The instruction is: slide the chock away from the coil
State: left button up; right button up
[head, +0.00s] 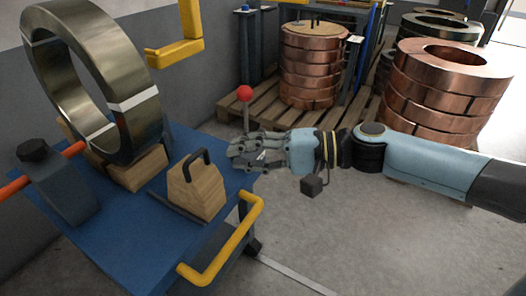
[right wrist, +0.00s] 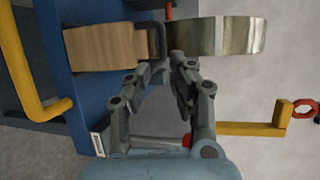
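The chock (head: 203,193) is a wooden block with a black arched handle (head: 193,160), standing on a blue deck (head: 120,250). The coil (head: 140,75), a grey metal ring with white bands, stands upright on wooden blocks (head: 137,170) behind and left of the chock. My right gripper (head: 233,152) is open and empty, just right of the chock and apart from its handle. In the right wrist view, the chock (right wrist: 100,47), handle and coil (right wrist: 220,35) lie beyond the fingertips (right wrist: 167,68). My left gripper is not in view.
A red-knobbed lever (head: 244,93) rises close behind my right gripper. A yellow rail (head: 225,245) edges the deck in front; a yellow bracket (head: 180,50) stands behind. A dark post (head: 60,185) with an orange bar is at left. Copper coils (head: 310,65) on pallets stand behind.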

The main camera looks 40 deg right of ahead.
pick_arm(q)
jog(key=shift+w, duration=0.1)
pick_arm(e)
jog(key=shift+v, duration=2.1)
jog(key=s+d+f+g+h+p, duration=0.1)
jog(key=s+f+g+h+p, duration=0.2)
jog(key=f, duration=0.6)
jog(key=s+d+f+n+g+h, duration=0.1)
jog(key=s+f+h, duration=0.1)
jog(key=s+f, duration=0.6)
jog(key=s+d+f+g+h+p, duration=0.1)
jog(key=s+f+h+p, duration=0.15)
jog(key=f, duration=0.85)
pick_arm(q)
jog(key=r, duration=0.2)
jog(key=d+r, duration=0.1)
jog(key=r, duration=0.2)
pick_arm(e)
jog(key=s+f+n+g+h, duration=0.2)
jog(key=s+f+n, duration=0.3)
jog(key=s, duration=0.7)
jog(key=s+f+n+g+h, duration=0.2)
jog(key=s+f+n+g, duration=0.2)
jog(key=s, duration=0.9)
notch_tip(320, 180, down, 3)
jog(key=shift+s+r+n+g, duration=0.2)
jog(key=shift+n+g, duration=0.1)
jog(key=shift+n, duration=0.2)
